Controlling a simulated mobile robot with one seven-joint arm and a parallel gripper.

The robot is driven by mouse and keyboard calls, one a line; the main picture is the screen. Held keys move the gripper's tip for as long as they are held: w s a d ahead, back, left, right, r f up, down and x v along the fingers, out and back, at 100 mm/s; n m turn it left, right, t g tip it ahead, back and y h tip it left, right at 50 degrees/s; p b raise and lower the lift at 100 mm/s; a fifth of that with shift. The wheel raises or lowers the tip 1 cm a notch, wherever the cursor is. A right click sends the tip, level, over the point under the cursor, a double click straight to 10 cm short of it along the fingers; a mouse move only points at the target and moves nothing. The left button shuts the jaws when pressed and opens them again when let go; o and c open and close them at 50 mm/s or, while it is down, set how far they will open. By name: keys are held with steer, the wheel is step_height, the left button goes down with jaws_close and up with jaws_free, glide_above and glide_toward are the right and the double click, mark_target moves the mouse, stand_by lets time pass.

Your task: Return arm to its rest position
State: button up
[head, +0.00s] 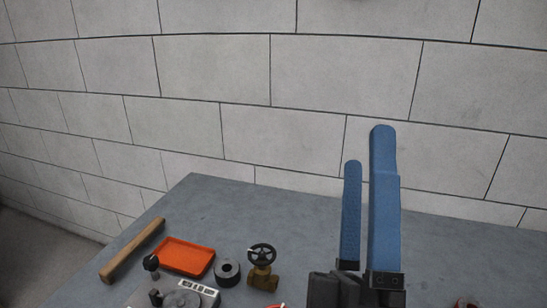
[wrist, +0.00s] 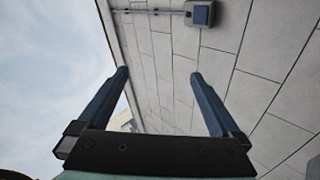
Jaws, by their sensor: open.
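My gripper (head: 367,150) stands upright at the right of the head view, its two blue fingers pointing up in front of the block wall. The fingers are apart with nothing between them. The wrist view also shows my gripper (wrist: 158,75) with its blue fingers spread and empty, facing the wall and the sky. In the head view it appears in front of the grey table (head: 310,215), and its base hides part of the tabletop.
On the table lie a wooden handle (head: 133,250), an orange tray (head: 186,256), a dark ring (head: 228,271), a brass valve with black handwheel (head: 262,270) and a grey device (head: 185,297). A pale block wall (head: 200,70) rises behind. A wall box (wrist: 202,13) shows in the wrist view.

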steer(key=s+a+r+m+y, duration=0.15)
steer(key=a+r+m, duration=0.25)
steer(key=r+m, duration=0.4)
steer(key=s+a+r+m+y, duration=0.1)
steer(key=a+r+m+y, duration=0.25)
steer(key=r+m, duration=0.45)
step_height(320, 180, up, 16)
steer(key=p, duration=1.6)
steer(key=shift+w+a+n+t+h, duration=0.25)
steer(key=shift+w+n+t+h, duration=0.05)
steer(key=shift+w+h, duration=0.1)
steer(key=shift+r, duration=0.1)
